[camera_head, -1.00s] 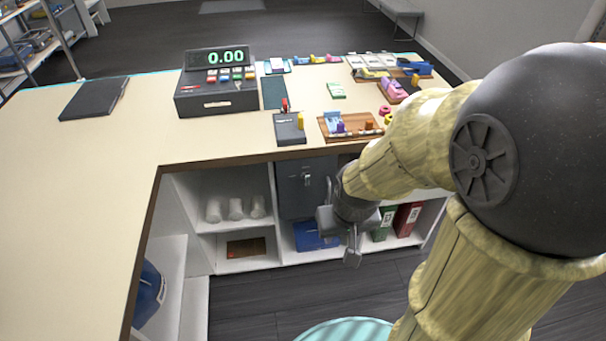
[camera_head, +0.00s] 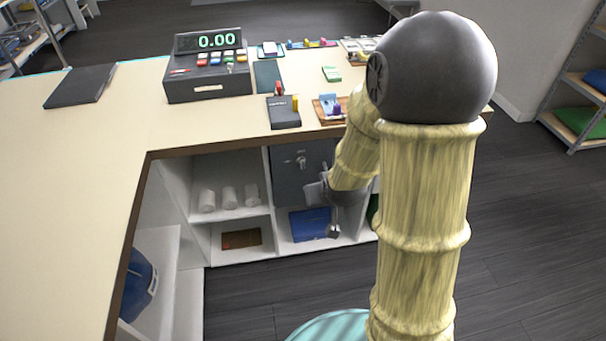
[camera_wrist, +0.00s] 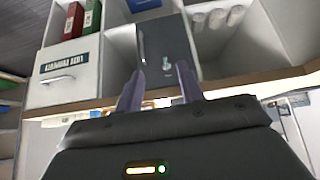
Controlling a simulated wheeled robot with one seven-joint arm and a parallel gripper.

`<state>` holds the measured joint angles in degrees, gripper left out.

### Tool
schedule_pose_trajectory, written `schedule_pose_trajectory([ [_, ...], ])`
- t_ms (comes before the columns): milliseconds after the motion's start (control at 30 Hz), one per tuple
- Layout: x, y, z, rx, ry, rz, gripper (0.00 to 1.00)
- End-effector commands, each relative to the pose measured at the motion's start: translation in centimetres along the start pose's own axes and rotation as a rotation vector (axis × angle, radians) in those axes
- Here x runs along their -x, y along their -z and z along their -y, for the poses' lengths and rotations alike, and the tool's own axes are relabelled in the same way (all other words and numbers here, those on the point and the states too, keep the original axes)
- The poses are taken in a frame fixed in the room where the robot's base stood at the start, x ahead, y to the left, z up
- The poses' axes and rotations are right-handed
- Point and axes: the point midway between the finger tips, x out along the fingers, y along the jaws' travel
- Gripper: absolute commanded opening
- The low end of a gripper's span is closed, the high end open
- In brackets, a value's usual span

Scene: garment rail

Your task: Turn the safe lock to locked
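The dark grey safe (camera_head: 290,185) sits in an upper compartment under the counter. A small silver lock fitting (camera_head: 300,162) shows on its front; whether it is turned to locked cannot be told. In the wrist view the safe (camera_wrist: 180,42) appears ahead of the fingers, with a small fitting (camera_wrist: 166,63) and a long silver handle-like bar (camera_wrist: 141,46) on its face. My gripper (camera_head: 324,212) is at the safe's lower right front. In the wrist view my gripper (camera_wrist: 160,75) has its two fingers apart with nothing between them. My arm hides the safe's right side.
White rolls (camera_head: 229,197) stand in the compartment left of the safe. A blue box (camera_head: 308,225) is below it. The counter edge (camera_head: 210,149) overhangs the shelves. A cash register (camera_head: 208,80) stands on top. Dark floor is open at the right.

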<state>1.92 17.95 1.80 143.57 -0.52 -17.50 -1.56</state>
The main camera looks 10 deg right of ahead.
Motion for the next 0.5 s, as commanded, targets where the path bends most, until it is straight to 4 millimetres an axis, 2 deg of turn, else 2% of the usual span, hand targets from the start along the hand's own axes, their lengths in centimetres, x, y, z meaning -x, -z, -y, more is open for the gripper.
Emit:
schedule_pose_trajectory([
  [33, -2.7, -0.4, 0.0, 0.002, 0.001, -0.044, 0.38],
  [100, -5.1, 0.2, 0.1, 0.007, 0.003, -0.121, 0.38],
  [300, -11.1, 0.9, 0.3, 0.012, 0.008, -0.341, 0.38],
  [500, -15.8, 0.6, 0.3, 0.007, 0.007, -0.561, 0.38],
])
